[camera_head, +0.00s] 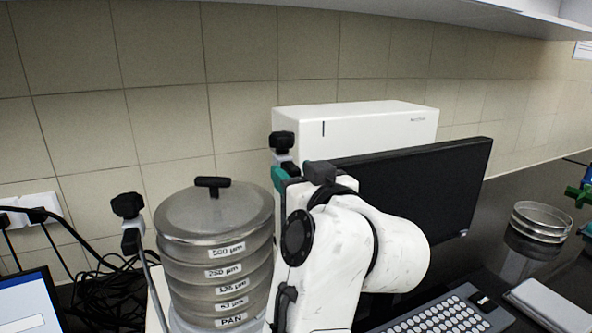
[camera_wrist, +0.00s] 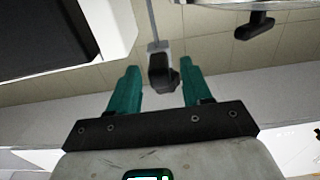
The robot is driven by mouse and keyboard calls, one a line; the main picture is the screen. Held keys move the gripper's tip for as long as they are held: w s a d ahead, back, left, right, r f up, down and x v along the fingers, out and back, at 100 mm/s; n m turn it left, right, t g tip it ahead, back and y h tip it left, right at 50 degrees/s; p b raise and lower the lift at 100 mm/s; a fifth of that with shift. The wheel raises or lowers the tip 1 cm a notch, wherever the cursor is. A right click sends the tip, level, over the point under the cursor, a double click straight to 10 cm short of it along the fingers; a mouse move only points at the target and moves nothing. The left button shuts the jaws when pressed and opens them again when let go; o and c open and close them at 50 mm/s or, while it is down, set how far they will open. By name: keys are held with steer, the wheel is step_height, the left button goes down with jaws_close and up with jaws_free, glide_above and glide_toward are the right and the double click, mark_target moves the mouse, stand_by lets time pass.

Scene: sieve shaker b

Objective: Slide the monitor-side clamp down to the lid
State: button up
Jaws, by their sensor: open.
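The sieve stack (camera_head: 222,268) stands at the left in the head view, capped by a grey lid (camera_head: 178,215) with a black T-handle. The monitor-side clamp (camera_head: 282,143), a black knob on a grey block, is right of the stack and higher than the lid. My gripper (camera_head: 284,178) is open, with its teal fingers close to this clamp. In the wrist view the clamp's knob (camera_wrist: 163,74) shows between the open fingers of my gripper (camera_wrist: 158,68), with a gap on each side; its rod runs up behind. Contact cannot be told. The lid's handle (camera_wrist: 255,26) shows at upper right.
The other clamp (camera_head: 127,206) stands left of the stack, near lid height. A black monitor (camera_head: 425,190) is close behind my arm, with a white box (camera_head: 375,122) behind it. A keyboard (camera_head: 440,315) lies in front; loose sieves (camera_head: 541,219) stand at right. Cables (camera_head: 100,290) lie at left.

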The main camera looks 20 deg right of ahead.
steer(key=shift+w, duration=0.1)
jaws_close()
stand_by(0.4)
